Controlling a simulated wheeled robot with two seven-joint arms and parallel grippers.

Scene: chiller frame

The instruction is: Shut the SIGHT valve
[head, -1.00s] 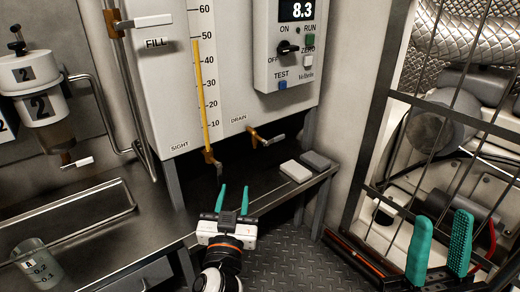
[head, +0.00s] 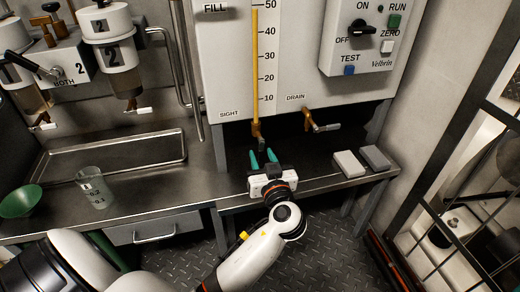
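The SIGHT valve (head: 257,131) is a small brass fitting at the foot of the yellow-filled sight tube (head: 254,70), right of the label SIGHT. Its dark lever (head: 262,145) points down. My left gripper (head: 263,155) is open, its two teal fingers pointing up at the valve from below. The lever's lower end appears between or just above the fingertips; I cannot tell whether they touch it. My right gripper is out of view.
The DRAIN valve (head: 309,118) sits to the right, its lever pointing right. Two small blocks (head: 349,164) lie on the shelf at right. A beaker (head: 95,188), a tray (head: 110,152) and a green bowl (head: 20,201) are on the left counter.

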